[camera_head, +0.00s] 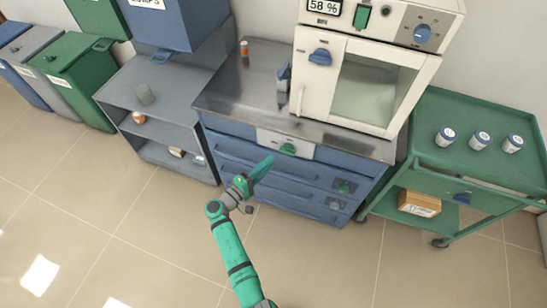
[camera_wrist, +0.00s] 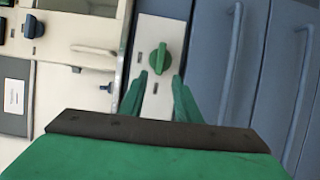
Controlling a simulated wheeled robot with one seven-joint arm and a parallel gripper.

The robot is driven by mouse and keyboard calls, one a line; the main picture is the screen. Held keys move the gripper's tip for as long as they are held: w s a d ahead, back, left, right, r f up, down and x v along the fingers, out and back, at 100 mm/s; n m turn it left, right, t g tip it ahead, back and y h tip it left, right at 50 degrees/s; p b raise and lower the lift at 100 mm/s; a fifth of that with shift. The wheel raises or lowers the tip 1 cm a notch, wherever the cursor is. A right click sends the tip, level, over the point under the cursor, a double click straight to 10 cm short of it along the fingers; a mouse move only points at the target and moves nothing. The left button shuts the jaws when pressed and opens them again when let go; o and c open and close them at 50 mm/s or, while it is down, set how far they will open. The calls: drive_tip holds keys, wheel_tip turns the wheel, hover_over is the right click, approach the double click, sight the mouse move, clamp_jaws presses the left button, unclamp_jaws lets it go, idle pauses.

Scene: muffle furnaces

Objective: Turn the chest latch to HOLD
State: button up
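The chest latch is a green knob (camera_head: 288,149) on a white plate (camera_head: 270,139) at the front top edge of the blue drawer chest (camera_head: 235,147). In the wrist view the green knob (camera_wrist: 160,58) lies lengthwise along the picture's vertical, with small dark marks on the plate around it. Its lettering is too small to read. My gripper (camera_head: 267,162) is in front of the chest, a little left of and below the knob. In the wrist view my gripper (camera_wrist: 158,88) has two green fingers apart, with the knob beyond the gap between them. Nothing is between the fingers.
A white furnace (camera_head: 315,80) with a blue knob (camera_head: 320,57) stands on the metal top of the chest. A green cart (camera_head: 480,170) with several jars is at right, a grey shelf (camera_head: 150,75) at left. The floor in front is clear.

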drive_tip(key=shift+v, duration=2)
drive_tip(key=s+d+f+m+g+y, duration=0.1)
drive_tip(key=s+d+f+g+y, duration=0.15)
drive_tip(key=s+f+y, duration=0.95)
drive_tip(key=s+a+f+m+h, duration=0.1)
drive_tip(key=s+f+m+h, duration=0.1)
drive_tip(key=s, duration=1.2)
drive_tip(key=s+d+r+m+t, duration=0.1)
drive_tip(key=s+r, duration=0.3)
drive_tip(key=r, duration=0.5)
drive_tip(key=s+d+r+m+t+y, duration=0.1)
drive_tip(key=s+r, duration=0.4)
drive_tip(key=r, duration=0.5)
drive_tip(key=s+d+r+m+t, duration=0.2)
drive_tip(key=s+r+m, duration=0.3)
drive_tip(key=r, duration=0.5)
drive_tip(key=shift+d+y, duration=0.4)
drive_tip(key=shift+d, duration=0.35)
drive_tip(key=shift+s, duration=0.15)
